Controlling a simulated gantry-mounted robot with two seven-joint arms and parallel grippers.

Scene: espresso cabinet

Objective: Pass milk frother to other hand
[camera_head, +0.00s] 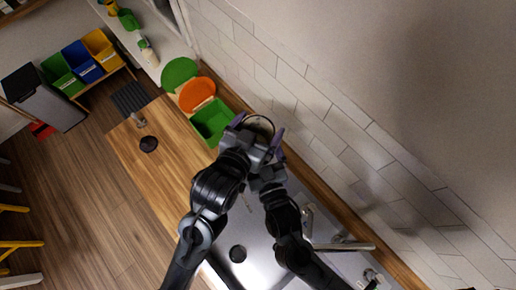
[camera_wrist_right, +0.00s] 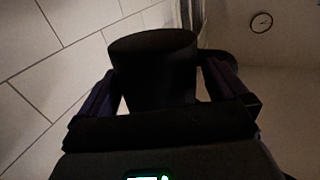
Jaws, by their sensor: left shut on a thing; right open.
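The milk frother (camera_head: 260,121) shows in the head view as a dark round rim beyond my two grippers, which hide most of it. My left gripper (camera_head: 243,129) is shut on it. My right gripper (camera_head: 276,139) is close beside the left one, at the frother. In the right wrist view the dark, cylinder-like frother (camera_wrist_right: 153,70) stands between the two spread fingers of my right gripper (camera_wrist_right: 160,92). Narrow light gaps show beside it, so the fingers look apart from it. The view is dark and contact is hard to judge.
The wooden counter (camera_head: 165,150) is mostly clear. A metal sink with a faucet (camera_head: 342,245) lies below my arms.

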